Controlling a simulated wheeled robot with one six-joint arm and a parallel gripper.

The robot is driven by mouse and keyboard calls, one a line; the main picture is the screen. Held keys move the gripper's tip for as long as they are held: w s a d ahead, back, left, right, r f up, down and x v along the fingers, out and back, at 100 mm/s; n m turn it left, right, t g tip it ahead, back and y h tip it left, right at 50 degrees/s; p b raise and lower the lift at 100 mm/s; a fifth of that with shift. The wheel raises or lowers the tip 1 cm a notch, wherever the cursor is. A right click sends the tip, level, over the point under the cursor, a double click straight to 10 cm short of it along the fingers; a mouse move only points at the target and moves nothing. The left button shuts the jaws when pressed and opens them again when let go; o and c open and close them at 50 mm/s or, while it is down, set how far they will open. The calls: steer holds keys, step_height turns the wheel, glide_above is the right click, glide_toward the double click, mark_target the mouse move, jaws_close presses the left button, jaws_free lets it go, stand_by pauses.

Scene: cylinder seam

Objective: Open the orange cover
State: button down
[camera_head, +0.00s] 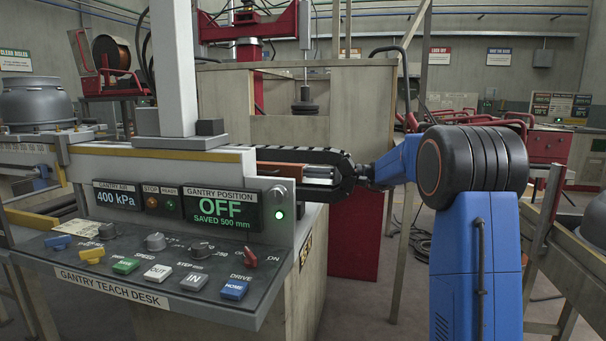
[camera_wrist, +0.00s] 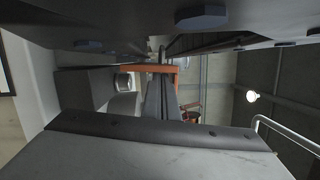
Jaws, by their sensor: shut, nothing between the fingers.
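An orange cover-like strip (camera_head: 280,168) lies along the top of the gantry teach desk, inside a black segmented chain (camera_head: 345,178). Beside its right end is a short silvery-green cylinder (camera_head: 320,173). In the wrist view an orange edge (camera_wrist: 150,70) shows in the gap between dark plates. My gripper (camera_head: 366,173) is at the end of my blue arm, at the chain's right end. It is shut and empty. Its fingertips are largely hidden by the chain, and I cannot tell whether they touch the orange part.
The desk panel (camera_head: 140,270) carries several knobs and buttons. Its display (camera_head: 220,208) reads gantry position OFF, saved 500 mm. A wooden cabinet (camera_head: 352,95) stands behind. Dark plates with bolts (camera_wrist: 160,135) hem in the wrist view. Open floor shows at the lower middle.

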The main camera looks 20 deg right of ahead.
steer(key=r+v, duration=0.1)
steer(key=v, duration=1.6)
steer(key=s+a+f+g+h, duration=0.1)
steer(key=s+a+f+h, duration=0.2)
steer(key=s+a, duration=0.35)
steer(key=s+a+f+n+g+h, duration=0.1)
steer(key=s+a+f+h, duration=0.3)
steer(key=s, duration=0.4)
steer(key=s+a+f+g+h, duration=0.1)
steer(key=s+a+f, duration=0.2)
steer(key=s+a, duration=0.4)
steer(key=s+d+f+n+t+h, duration=0.1)
steer(key=s+f+h, duration=0.4)
steer(key=s, duration=0.6)
steer(key=s+d+f+n+t+h, duration=0.1)
steer(key=s+d+f+n+h, duration=0.2)
steer(key=s+f, duration=0.6)
steer(key=shift+s+d+t+h, duration=0.35)
steer(key=shift+s+h, duration=0.55)
steer(key=shift+s, duration=0.4)
steer(key=shift+f, duration=0.15)
